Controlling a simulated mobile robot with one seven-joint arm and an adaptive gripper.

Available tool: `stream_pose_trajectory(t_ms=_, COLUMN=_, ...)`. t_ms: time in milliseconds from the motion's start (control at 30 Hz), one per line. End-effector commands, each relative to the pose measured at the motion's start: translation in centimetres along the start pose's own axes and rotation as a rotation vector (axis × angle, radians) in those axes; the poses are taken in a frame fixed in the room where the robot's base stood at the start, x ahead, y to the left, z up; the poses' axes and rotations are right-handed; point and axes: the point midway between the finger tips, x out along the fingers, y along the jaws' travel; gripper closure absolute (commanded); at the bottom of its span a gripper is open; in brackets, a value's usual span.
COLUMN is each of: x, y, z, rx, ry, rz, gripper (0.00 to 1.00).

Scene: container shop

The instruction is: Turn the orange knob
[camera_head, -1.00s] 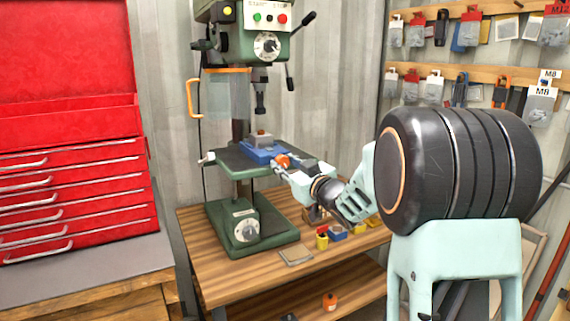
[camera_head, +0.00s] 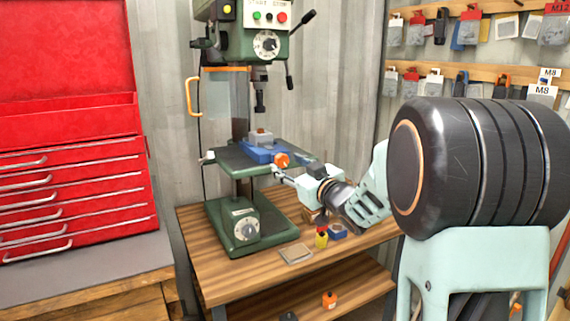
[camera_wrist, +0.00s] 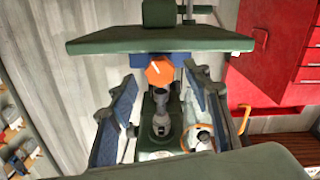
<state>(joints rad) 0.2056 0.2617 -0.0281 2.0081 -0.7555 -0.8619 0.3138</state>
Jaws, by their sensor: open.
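The orange knob (camera_head: 282,160) is on the front end of the blue vise (camera_head: 259,152), which lies on the drill press table (camera_head: 232,160). In the wrist view the knob (camera_wrist: 160,70) is a faceted disc with a pale line on its face, just below the table edge as pictured. My gripper (camera_head: 280,173) is in front of the knob, right beside the table. In the wrist view its two fingers (camera_wrist: 160,88) are spread wide, one to each side of the knob. The knob lies apart from both fingers, and nothing is held.
The green drill press (camera_head: 240,222) stands on a wooden bench (camera_head: 215,275); its chuck (camera_head: 260,98) hangs above the vise. A clear guard with an orange handle (camera_head: 193,97) is at its left. Small yellow and blue containers (camera_head: 337,232) sit below my arm. A red tool chest (camera_head: 75,190) is left.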

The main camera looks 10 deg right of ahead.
Motion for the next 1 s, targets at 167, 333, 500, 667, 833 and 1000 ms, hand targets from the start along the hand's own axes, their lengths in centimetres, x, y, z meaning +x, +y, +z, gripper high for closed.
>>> stream_pose_trajectory(t_ms=167, x=-4.0, y=0.1, z=-0.1, rx=0.0, ry=0.0, rz=0.003, gripper=0.55)
stream_pose_trajectory(t_ms=333, x=-7.1, y=0.1, z=-0.1, rx=0.0, ry=0.001, rz=0.003, gripper=0.55)
stream_pose_trajectory(t_ms=500, x=-8.8, y=0.1, z=-0.1, rx=0.0, ry=0.001, rz=0.002, gripper=0.55)
stream_pose_trajectory(t_ms=667, x=-9.2, y=0.0, z=-0.1, rx=0.001, ry=0.002, rz=0.001, gripper=0.55)
stream_pose_trajectory(t_ms=833, x=-9.2, y=0.0, z=-0.1, rx=0.001, ry=0.001, rz=0.0, gripper=0.55)
stream_pose_trajectory(t_ms=1000, x=-8.5, y=0.4, z=-1.2, rx=-0.001, ry=0.004, rz=0.012, gripper=0.55)
